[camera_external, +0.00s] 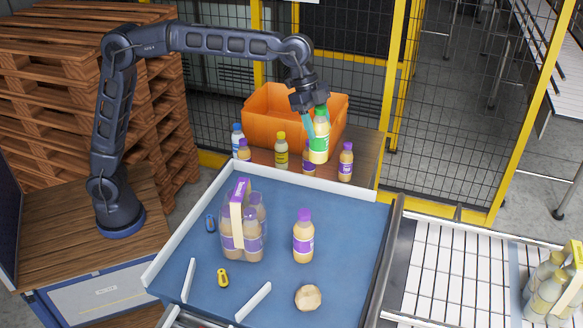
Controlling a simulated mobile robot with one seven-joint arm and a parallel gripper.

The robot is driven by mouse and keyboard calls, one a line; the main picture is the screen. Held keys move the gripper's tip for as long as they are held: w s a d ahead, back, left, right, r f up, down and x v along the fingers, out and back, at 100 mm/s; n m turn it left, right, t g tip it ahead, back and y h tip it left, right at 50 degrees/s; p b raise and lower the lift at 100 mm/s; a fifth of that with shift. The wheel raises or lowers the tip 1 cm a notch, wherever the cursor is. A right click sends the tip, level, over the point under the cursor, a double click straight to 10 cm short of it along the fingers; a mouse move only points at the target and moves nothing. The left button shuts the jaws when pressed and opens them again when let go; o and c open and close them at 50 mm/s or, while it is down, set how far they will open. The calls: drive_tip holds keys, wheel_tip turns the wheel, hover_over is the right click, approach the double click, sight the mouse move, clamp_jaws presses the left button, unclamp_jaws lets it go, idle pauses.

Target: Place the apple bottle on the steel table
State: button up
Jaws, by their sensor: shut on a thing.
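A bottle with a green label (319,143), which looks like the apple bottle, is upright in my gripper (315,124). The teal fingers are shut around its upper part. The bottle is in front of the orange crate and above the wooden table's right part; whether its base touches anything is hard to tell. The blue-topped table (340,230) with pale raised edges, possibly the steel table, lies in front of it. On that table stand a pack of purple-labelled bottles (243,225) and a single purple-capped bottle (303,237).
Several bottles, including a yellow-capped one (281,151) and a purple-capped one (346,162), stand by the orange crate (268,107). A round tan object (308,297) and a yellow object (223,278) lie on the blue top. Its right back area is clear. A roller conveyor (460,275) is right.

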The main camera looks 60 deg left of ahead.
drive_tip(key=a+f+n+t+y, duration=0.1)
drive_tip(key=a+f+n, duration=0.2)
drive_tip(key=a+f, duration=0.85)
drive_tip(key=a+f+n+t+y, duration=0.1)
drive_tip(key=a+f+n, duration=0.25)
drive_tip(key=a, duration=1.65)
wheel_tip(320, 180, down, 19)
drive_tip(key=shift+s+d, duration=0.25)
drive_tip(key=shift+f, duration=0.1)
drive_tip(key=o, duration=1.1)
drive_tip(key=shift+f, duration=0.1)
drive_tip(key=shift+o, duration=0.3)
